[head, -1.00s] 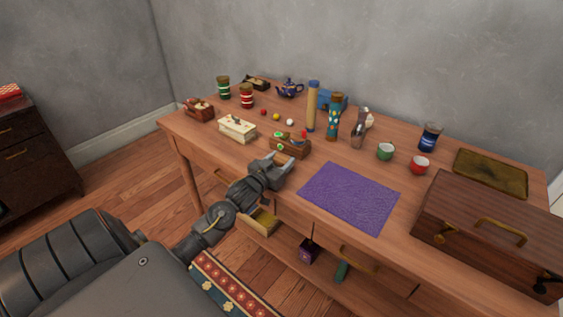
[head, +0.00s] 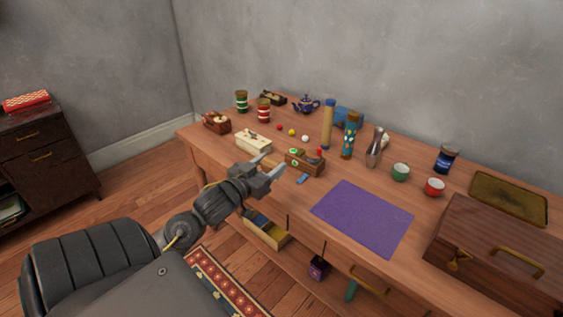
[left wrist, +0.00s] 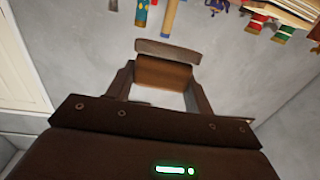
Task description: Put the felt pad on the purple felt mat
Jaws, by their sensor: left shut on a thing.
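The purple felt mat (head: 362,217) lies flat and bare on the table's front part. My left gripper (head: 270,167) is left of the mat, at the table's front edge near a small wooden box. In the left wrist view it is shut on a brown, block-like thing (left wrist: 165,74) with a paler edge. I cannot tell whether this is the felt pad. A small blue thing (head: 302,179) lies on the table in front of the wooden box. No other felt pad can be made out. My right gripper is not in view.
The small wooden box (head: 306,163) holds several coloured bits. A cream box (head: 253,141) stands behind my gripper. An open drawer (head: 268,233) juts out below the tabletop.

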